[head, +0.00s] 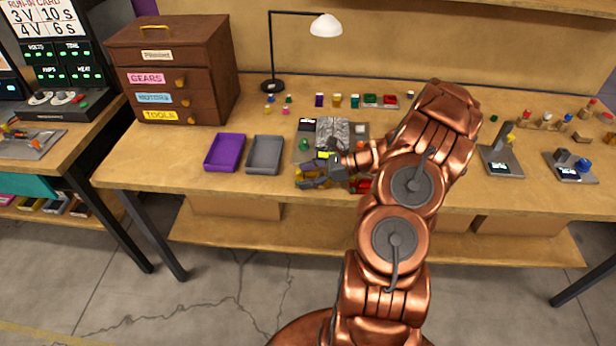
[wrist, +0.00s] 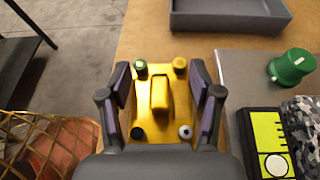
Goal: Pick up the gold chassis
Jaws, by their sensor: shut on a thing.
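The gold chassis (wrist: 163,110) shows in the middle of the wrist view, a yellow-gold block with a raised centre bar and small round parts near its corners. My gripper (wrist: 162,92) has a dark finger pad at each side of it and is shut on it. Only a little gold shows there between the dark fingers. The underside of the chassis is hidden, so I cannot tell whether it touches the bench.
A purple tray (head: 209,153) and a grey tray (head: 250,155) lie left of my gripper. A green knob (wrist: 290,66) and a black-and-yellow device (wrist: 262,140) are close on the right in the wrist view. A brown drawer cabinet (head: 215,75) and a lamp (head: 325,26) stand behind.

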